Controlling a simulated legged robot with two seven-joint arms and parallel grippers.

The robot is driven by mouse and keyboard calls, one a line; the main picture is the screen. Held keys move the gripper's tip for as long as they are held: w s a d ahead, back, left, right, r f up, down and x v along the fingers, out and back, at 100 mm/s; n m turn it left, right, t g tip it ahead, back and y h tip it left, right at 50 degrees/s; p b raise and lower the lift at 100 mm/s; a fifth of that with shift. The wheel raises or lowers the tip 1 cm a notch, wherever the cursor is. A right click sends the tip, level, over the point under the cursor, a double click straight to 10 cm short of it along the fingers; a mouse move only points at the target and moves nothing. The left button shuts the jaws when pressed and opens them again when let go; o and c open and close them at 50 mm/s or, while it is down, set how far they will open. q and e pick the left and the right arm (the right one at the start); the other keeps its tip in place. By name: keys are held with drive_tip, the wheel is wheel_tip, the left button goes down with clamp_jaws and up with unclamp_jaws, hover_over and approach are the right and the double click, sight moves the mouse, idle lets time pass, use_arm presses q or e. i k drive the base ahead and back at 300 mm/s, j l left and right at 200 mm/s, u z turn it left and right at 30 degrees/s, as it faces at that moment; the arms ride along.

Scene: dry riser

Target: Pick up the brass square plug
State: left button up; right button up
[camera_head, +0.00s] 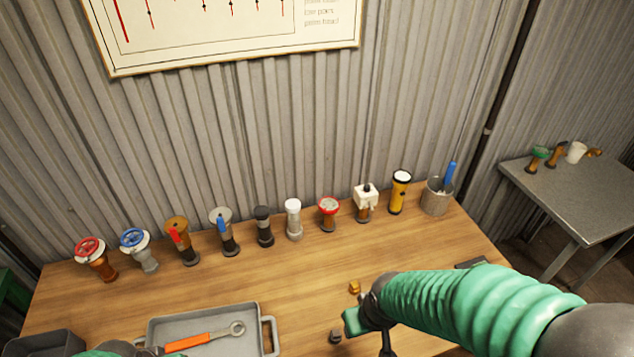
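A small brass block (354,287), which looks like the brass square plug, sits on the wooden table, right of centre. My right arm comes in from the right, and its gripper (366,331) is just in front of the brass block and apart from it. A green finger part shows on its left side, but the arm hides much of the gripper, so its opening is unclear. A small grey block (335,336) lies in front of the brass one, left of my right gripper. Only a green piece of my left arm shows at the bottom left edge; its gripper is out of sight.
A row of several valves and fittings stands along the back, ending with a yellow torch (400,191) and a grey cup (437,197). A grey tray (257,312) holds an orange-handled wrench (205,341). The wooden table (300,268) is clear behind the brass block.

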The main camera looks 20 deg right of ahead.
sight(354, 287)
drive_tip(key=z, duration=0.85)
